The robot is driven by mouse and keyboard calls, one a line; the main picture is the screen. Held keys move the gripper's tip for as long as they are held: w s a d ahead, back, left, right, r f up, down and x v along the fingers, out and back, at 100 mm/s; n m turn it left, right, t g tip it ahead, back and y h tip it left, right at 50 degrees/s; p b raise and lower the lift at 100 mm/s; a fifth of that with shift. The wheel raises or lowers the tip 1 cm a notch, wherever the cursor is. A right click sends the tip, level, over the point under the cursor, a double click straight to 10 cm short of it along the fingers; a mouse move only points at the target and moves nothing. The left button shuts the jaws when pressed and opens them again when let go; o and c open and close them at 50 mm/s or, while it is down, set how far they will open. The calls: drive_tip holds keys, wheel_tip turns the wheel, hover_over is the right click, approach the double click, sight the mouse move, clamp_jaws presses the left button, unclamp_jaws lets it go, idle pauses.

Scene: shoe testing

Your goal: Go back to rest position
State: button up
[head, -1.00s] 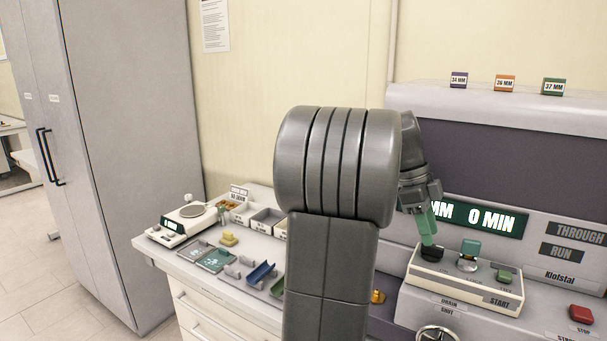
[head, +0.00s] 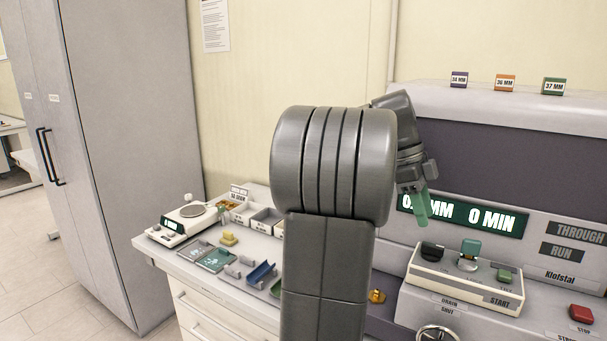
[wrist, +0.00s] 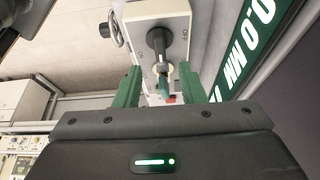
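My gripper (head: 416,208) is raised in front of the machine's green display (head: 468,216), above the control box (head: 465,278). In the wrist view my gripper (wrist: 165,85) has its two green fingers apart with a clear gap and nothing held. Through that gap the control box (wrist: 176,24) shows beyond the fingertips, with a dark knob (wrist: 158,42) on it. In the head view a black knob (head: 432,250) and a green knob (head: 470,250) stand on the box's top, clear of the fingers. The display reads 0 MIN; my fingers cover part of its left side.
A red stop button (head: 581,314) and a handwheel (head: 438,334) sit low on the machine. A side bench (head: 190,259) at left bears a scale (head: 182,222), bins and small parts. A tall grey cabinet (head: 135,140) stands at far left. Three labelled blocks sit on the machine top.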

sight(433, 245)
drive_tip(key=x, duration=0.7)
drive_tip(key=shift+s, duration=0.1)
drive_tip(key=shift+f+n, duration=0.2)
drive_tip(key=shift+n, duration=0.1)
drive_tip(key=n+t, duration=0.1)
drive_tip(key=n, duration=0.1)
drive_tip(key=shift+s+a+n+b, duration=0.1)
drive_tip(key=shift+n+b, duration=0.2)
drive_tip(key=n+t, duration=0.1)
drive_tip(key=n, duration=0.1)
drive_tip(key=n+t, duration=0.1)
drive_tip(key=n, duration=0.2)
drive_tip(key=shift+s+r, duration=0.1)
drive_tip(key=shift+r, duration=0.05)
drive_tip(key=shift+h, duration=0.3)
